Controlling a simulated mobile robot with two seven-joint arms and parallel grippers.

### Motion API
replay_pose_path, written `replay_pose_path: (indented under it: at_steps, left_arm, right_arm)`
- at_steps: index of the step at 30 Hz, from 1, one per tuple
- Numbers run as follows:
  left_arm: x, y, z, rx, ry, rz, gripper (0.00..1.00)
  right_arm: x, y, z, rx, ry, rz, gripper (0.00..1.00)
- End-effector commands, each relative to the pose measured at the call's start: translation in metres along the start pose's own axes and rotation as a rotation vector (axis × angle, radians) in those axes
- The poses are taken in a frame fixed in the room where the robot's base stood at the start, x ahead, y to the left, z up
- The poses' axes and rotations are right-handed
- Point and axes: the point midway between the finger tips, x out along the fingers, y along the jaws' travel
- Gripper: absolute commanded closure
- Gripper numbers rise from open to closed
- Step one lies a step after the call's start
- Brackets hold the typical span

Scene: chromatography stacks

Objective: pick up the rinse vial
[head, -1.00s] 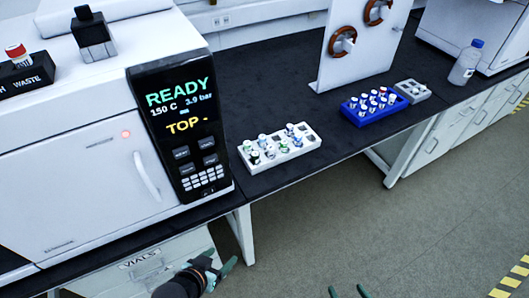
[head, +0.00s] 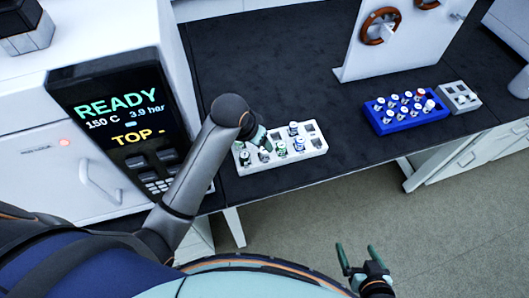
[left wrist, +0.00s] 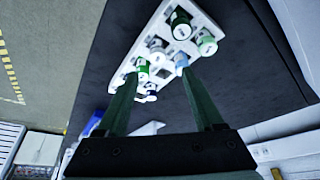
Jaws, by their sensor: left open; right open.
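A white vial rack (head: 292,161) on the dark bench holds several small vials with green, white and bluish tops. I cannot tell which one is the rinse vial. My left gripper (head: 262,140) is over the left part of the rack, pointing down, and hides some of its slots. In the left wrist view my left gripper (left wrist: 158,75) is open, with its two green fingers apart over the rack (left wrist: 199,20). A green-topped vial (left wrist: 142,69) and a blue-topped vial (left wrist: 181,61) show near the fingertips. My right gripper (head: 358,256) is open and empty, low in front of the bench.
The white instrument (head: 20,150) with a READY screen (head: 118,105) stands left of the rack. A blue rack (head: 399,124) with white-capped vials and a grey rack (head: 473,98) stand to the right. A white upright panel (head: 390,55) rises behind. Bench between racks is clear.

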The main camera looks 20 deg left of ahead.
Motion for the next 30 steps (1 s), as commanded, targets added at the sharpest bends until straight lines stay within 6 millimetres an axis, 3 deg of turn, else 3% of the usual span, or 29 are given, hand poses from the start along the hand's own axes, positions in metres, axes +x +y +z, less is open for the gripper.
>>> replay_pose_path:
  at_steps: [3,11,19,30]
  left_arm:
    - [0.018,0.001,0.0,0.0,-0.002,0.001,0.31]
    - [0.036,0.001,0.001,0.0,-0.001,0.001,0.31]
    - [0.072,0.003,0.003,-0.001,-0.002,0.001,0.31]
    - [0.079,0.003,0.003,0.0,0.001,0.0,0.32]
  right_arm:
    - [0.0,0.0,0.0,0.0,-0.001,-0.001,0.07]
    - [0.0,0.0,0.0,0.0,0.0,-0.001,0.07]
    - [0.0,0.0,-0.002,0.0,0.003,0.0,0.07]
    - [0.0,0.0,-0.003,0.0,0.004,0.0,0.07]
